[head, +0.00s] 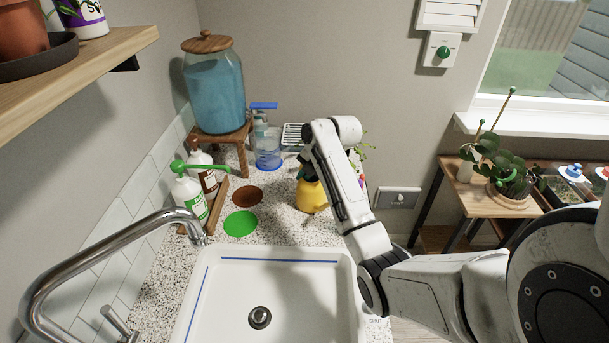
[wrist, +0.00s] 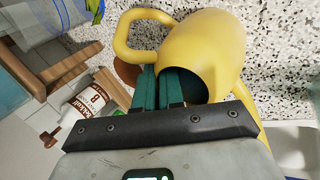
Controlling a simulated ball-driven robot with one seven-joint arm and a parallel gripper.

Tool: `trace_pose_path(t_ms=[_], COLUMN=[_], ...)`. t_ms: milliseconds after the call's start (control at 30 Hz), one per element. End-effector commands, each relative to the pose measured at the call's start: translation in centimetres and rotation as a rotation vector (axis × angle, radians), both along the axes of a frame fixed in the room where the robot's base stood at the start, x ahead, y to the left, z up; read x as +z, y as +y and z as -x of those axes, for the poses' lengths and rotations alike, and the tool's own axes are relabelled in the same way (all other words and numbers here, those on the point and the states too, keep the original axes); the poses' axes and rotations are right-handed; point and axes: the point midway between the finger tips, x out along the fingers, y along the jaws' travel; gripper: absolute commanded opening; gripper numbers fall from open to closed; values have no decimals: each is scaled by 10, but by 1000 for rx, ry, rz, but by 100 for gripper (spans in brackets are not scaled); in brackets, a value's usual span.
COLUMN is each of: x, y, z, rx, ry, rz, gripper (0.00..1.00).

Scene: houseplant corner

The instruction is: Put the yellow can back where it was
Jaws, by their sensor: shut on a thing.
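The yellow can (head: 313,196) is a yellow watering can at the right side of the speckled counter, behind the sink. In the wrist view, the yellow can (wrist: 215,45) shows its dark opening, loop handle and part of its spout. My gripper (wrist: 160,82) has its teal fingers close together at the rim of the opening, beside the handle, shut on the can. In the head view, my gripper (head: 303,174) is at the can's top, partly hidden by my arm. I cannot tell whether the can's base touches the counter.
A green disc (head: 240,223) and a brown disc (head: 246,196) lie on the counter left of the can. Two bottles, one green-labelled (head: 190,196), stand in a wooden tray at left. A blue-filled jar (head: 214,92) stands behind on a stool. The sink (head: 210,300) and faucet (head: 110,245) are in front.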

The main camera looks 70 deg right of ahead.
Motion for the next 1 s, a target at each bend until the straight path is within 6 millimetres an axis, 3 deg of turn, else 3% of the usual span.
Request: trace_pose_path(t_ms=[300,633,767,1000], x=[-1,5,20,63], y=[0,0,0,3], z=[0,1,10,34], rx=[0,0,-2,-1], ry=[0,-1,-3,-4], rz=[0,1,2,2], gripper=[33,33,33,33])
